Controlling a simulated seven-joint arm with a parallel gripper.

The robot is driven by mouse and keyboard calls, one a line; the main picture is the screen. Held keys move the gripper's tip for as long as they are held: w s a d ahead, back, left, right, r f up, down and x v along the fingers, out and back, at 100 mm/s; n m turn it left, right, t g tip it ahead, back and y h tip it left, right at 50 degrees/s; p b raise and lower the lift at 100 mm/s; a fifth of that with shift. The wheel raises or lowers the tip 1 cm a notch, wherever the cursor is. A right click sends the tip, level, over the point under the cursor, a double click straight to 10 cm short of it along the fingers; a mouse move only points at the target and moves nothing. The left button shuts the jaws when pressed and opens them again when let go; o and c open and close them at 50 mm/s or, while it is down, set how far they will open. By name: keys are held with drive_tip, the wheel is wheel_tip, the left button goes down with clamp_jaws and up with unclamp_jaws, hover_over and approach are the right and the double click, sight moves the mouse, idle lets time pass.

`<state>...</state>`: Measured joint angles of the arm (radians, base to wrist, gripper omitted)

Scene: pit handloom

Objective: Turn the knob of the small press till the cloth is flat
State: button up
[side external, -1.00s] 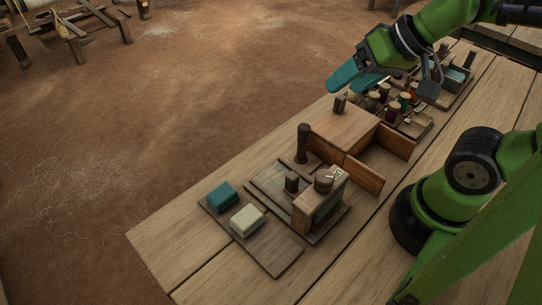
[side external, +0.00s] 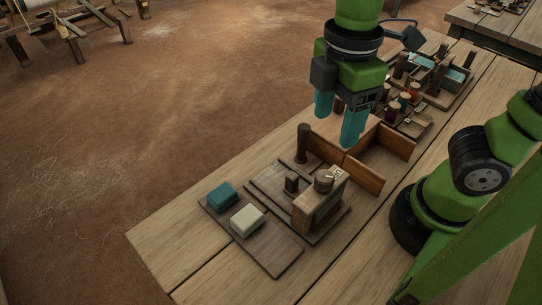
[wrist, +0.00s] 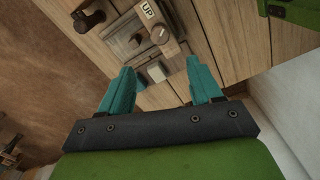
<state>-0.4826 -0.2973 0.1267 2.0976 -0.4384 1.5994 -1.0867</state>
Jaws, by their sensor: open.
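The small press (side external: 320,207) is a wooden frame on a dark board on the bench. A round wooden knob (side external: 323,181) sits on its top, beside a pale label. In the wrist view the knob (wrist: 159,34) is ahead of the fingertips, and the label reads "UP". My gripper (side external: 338,120) points down with its teal fingers apart and empty. In the side view it hangs above and behind the press, over a wooden box. The fingers (wrist: 160,64) touch nothing in the wrist view. I cannot make out the cloth in the press.
A teal block (side external: 222,195) and a cream block (side external: 247,219) lie on a board left of the press. A dark upright peg (side external: 303,144) stands behind it. The open wooden box (side external: 369,176) is close on the right. Spools (side external: 393,110) and trays fill the far bench.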

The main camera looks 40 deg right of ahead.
sight(324, 175)
wheel_tip(324, 175, down, 13)
drive_tip(key=shift+r, duration=0.1)
idle(0.3)
drive_tip(key=c, duration=1)
drive_tip(key=shift+c, duration=0.2)
drive_tip(key=shift+m, duration=0.3)
drive_tip(key=m, duration=0.5)
drive_tip(key=shift+r+m, duration=0.1)
drive_tip(key=shift+m, duration=0.2)
drive_tip(key=m, duration=0.6)
drive_tip(key=shift+d, duration=0.1)
drive_tip(key=shift+m, duration=0.3)
